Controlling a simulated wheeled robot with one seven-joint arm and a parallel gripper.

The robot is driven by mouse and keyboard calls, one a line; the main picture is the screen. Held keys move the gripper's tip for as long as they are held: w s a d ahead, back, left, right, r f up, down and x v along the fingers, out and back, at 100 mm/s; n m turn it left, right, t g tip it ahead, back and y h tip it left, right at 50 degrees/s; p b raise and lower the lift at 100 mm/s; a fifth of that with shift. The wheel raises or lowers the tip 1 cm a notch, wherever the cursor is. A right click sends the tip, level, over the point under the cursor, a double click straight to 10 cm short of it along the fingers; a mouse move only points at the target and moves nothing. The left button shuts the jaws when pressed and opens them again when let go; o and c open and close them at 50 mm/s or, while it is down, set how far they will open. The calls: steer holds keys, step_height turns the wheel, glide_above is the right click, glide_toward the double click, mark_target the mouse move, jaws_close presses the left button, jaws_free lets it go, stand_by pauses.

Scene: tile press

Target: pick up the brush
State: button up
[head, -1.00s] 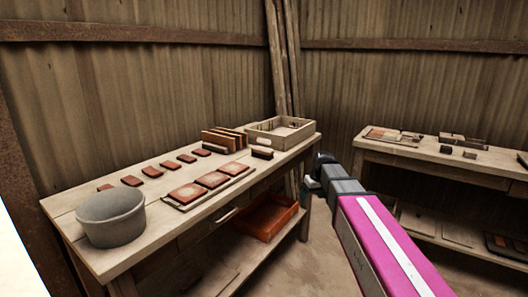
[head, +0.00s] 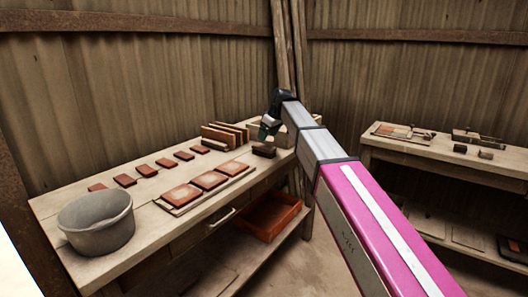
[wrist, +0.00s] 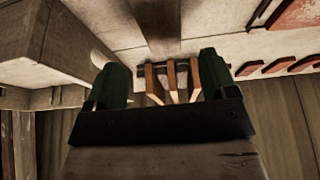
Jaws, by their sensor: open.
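The brush looks like a small dark brown block (head: 264,151) near the right end of the left bench, just in front of the tray. In the wrist view a dark brown shape at the top middle (wrist: 156,22) looks like the same brush, cut off by the frame edge. My gripper (head: 266,131) hangs above the bench, a little above and behind the brush in the head view. In the wrist view its two green fingers (wrist: 162,82) stand apart with nothing held. Upright wooden boards show beyond the gap between them.
The wooden tray (wrist: 35,45) is close on the left in the wrist view; my arm mostly hides it in the head view. Upright boards (head: 223,134) stand left of my gripper. Red tiles (head: 209,180) and a grey bucket (head: 97,224) lie further left. A second bench (head: 440,153) stands right.

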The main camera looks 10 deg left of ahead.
mark_target(265, 146)
steer(key=shift+x, duration=1.1)
steer(key=shift+s+d+x, duration=0.1)
steer(key=shift+s+x, duration=0.05)
steer(key=shift+x, duration=0.75)
steer(key=shift+s+d+x, duration=0.1)
steer(key=shift+x, duration=0.75)
steer(key=shift+s+d+x, duration=0.15)
steer(key=shift+x, duration=0.75)
steer(key=shift+f, duration=0.45)
steer(key=shift+c, duration=0.4)
steer(key=c, duration=1)
